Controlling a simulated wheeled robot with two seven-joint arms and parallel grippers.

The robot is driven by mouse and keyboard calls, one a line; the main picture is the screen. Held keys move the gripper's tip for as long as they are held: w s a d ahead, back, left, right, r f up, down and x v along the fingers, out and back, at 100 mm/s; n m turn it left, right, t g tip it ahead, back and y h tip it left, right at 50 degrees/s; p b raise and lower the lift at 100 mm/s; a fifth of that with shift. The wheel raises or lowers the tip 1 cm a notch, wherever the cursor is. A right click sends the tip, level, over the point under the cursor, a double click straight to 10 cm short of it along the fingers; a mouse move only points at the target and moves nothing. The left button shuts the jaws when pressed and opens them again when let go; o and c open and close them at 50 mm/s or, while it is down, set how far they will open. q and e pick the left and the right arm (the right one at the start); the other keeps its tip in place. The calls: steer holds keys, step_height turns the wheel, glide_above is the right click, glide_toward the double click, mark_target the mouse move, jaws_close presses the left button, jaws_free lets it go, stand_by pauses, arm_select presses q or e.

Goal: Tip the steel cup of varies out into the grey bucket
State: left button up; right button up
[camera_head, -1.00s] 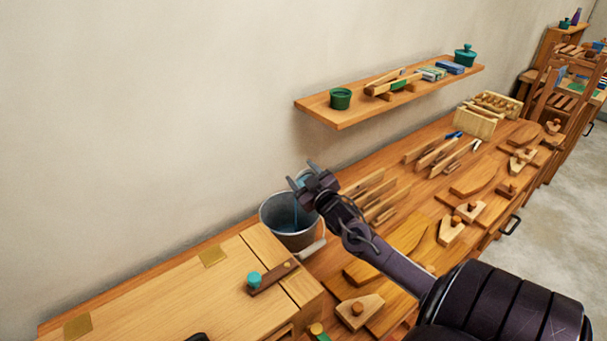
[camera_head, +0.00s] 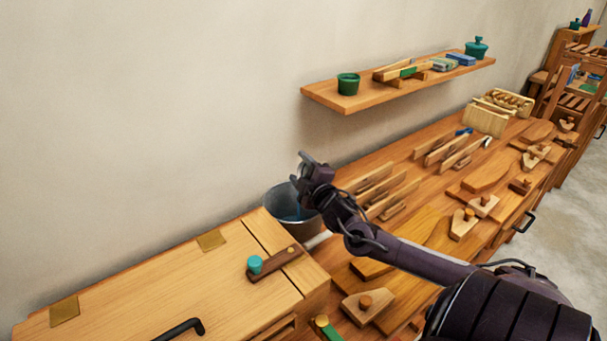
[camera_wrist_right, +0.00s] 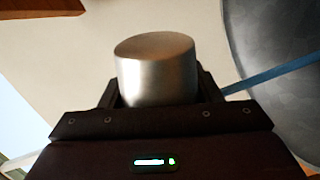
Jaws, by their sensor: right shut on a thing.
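My right gripper (camera_head: 303,172) is above the grey bucket (camera_head: 291,228), near its rim. In the right wrist view it is shut on the steel cup (camera_wrist_right: 156,78), whose closed, smooth end shows. The cup's mouth is hidden there, and the gripper mostly hides the cup in the head view. A straight blue stream (camera_wrist_right: 272,74) runs from beside the cup to the bucket (camera_wrist_right: 290,35), seen at the right of the wrist view. Blue also shows inside the bucket in the head view. My left gripper is not in view.
The bucket stands on the wooden bench between a wooden chest (camera_head: 160,290) and upright wooden slats (camera_head: 370,185). A wall shelf (camera_head: 345,101) with a green pot (camera_head: 348,84) hangs behind and above. Wooden pieces lie on the bench at right.

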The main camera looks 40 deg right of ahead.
steer(key=shift+w+a+f+n+b, duration=0.1)
steer(key=shift+a+f+n+b, duration=0.15)
steer(key=shift+n+b, duration=0.35)
steer(key=shift+w+a+f+n+b, duration=0.1)
steer(key=shift+a+n+b, duration=0.15)
steer(key=shift+n, duration=0.9)
steer(key=shift+w+a+r+n+b, duration=0.1)
steer(key=shift+a+n+b, duration=0.15)
steer(key=shift+n, duration=0.95)
steer(key=shift+a+f+n+b, duration=0.1)
steer(key=shift+a+n+b, duration=0.15)
steer(key=shift+n, duration=0.9)
steer(key=shift+a, duration=0.1)
